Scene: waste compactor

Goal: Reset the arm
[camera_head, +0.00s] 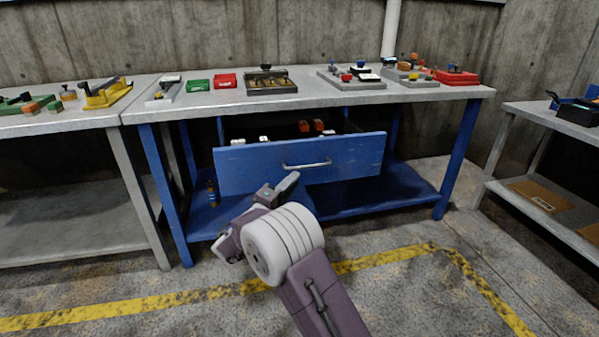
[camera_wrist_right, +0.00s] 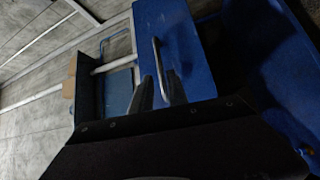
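My right arm comes in from the bottom of the head view, and my right gripper (camera_head: 277,190) is just in front of the blue drawer (camera_head: 240,168), close below the left end of its metal handle (camera_head: 307,165). The drawer is pulled out, with several small items showing behind its front. In the right wrist view, the two dark fingers (camera_wrist_right: 158,92) are apart, and the handle (camera_wrist_right: 156,58) appears in line with the gap between them. I cannot tell whether they touch it; nothing appears gripped. My left gripper is not in view.
The grey workbench (camera_head: 330,95) carries green and red bins (camera_head: 225,80), and several fixtures. Another bench (camera_head: 60,122) stands at the left and a shelf table (camera_head: 555,122) at the right. A yellow floor line (camera_head: 385,260) crosses open floor in front.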

